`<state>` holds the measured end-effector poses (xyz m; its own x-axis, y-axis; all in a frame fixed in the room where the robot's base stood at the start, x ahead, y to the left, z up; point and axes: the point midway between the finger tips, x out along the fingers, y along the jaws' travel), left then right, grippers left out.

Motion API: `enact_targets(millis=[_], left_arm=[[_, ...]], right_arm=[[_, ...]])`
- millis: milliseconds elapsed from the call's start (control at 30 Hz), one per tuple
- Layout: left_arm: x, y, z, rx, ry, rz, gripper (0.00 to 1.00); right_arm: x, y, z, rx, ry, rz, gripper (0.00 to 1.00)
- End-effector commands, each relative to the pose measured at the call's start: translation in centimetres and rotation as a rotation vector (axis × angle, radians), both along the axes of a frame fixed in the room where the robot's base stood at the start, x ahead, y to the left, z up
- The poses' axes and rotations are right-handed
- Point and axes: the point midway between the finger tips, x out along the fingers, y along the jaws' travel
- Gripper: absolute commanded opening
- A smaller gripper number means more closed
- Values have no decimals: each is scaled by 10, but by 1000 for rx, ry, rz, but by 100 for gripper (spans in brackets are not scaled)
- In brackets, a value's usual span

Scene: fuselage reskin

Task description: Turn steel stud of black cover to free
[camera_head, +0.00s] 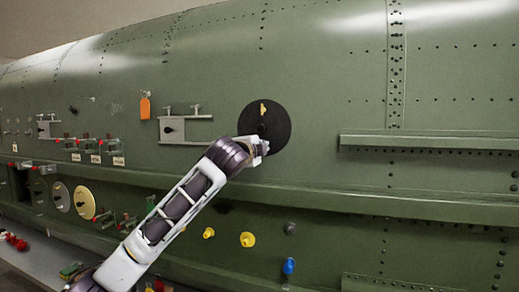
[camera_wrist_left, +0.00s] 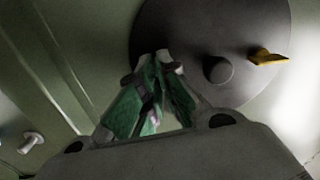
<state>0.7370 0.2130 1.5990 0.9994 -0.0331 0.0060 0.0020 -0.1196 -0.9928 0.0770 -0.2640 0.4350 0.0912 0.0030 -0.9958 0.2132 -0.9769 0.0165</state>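The black cover (camera_head: 279,131) is a round dark disc on the green fuselage skin, and it fills the upper right of the left wrist view (camera_wrist_left: 190,25). It has a dark round knob (camera_wrist_left: 217,70) at its middle and a yellow tab (camera_wrist_left: 267,57) near its edge. My left gripper (camera_wrist_left: 160,66) is at the cover, on the far side of the knob from the yellow tab. Its green-padded fingers converge to a narrow gap. A small pale grey piece shows at the tips; I cannot tell whether it is the steel stud or fingertip. In the head view the left gripper (camera_head: 262,147) overlaps the cover's lower edge.
A long green ledge (camera_head: 430,143) juts out right of the cover. Left are a grey bracket (camera_head: 185,128) and an orange tag (camera_head: 145,108). Below are yellow knobs (camera_head: 247,239) and a blue one (camera_head: 289,266). A steel peg (camera_wrist_left: 31,141) shows lower left in the wrist view.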

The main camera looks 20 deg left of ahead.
Motion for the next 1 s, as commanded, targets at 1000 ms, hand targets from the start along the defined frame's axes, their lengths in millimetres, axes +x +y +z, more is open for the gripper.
enact_targets(millis=[1000], left_arm=[[0, -1, -1, -919, 31, -7, 0]], right_arm=[[0, 1, -14, 0, 0, 0, 40]])
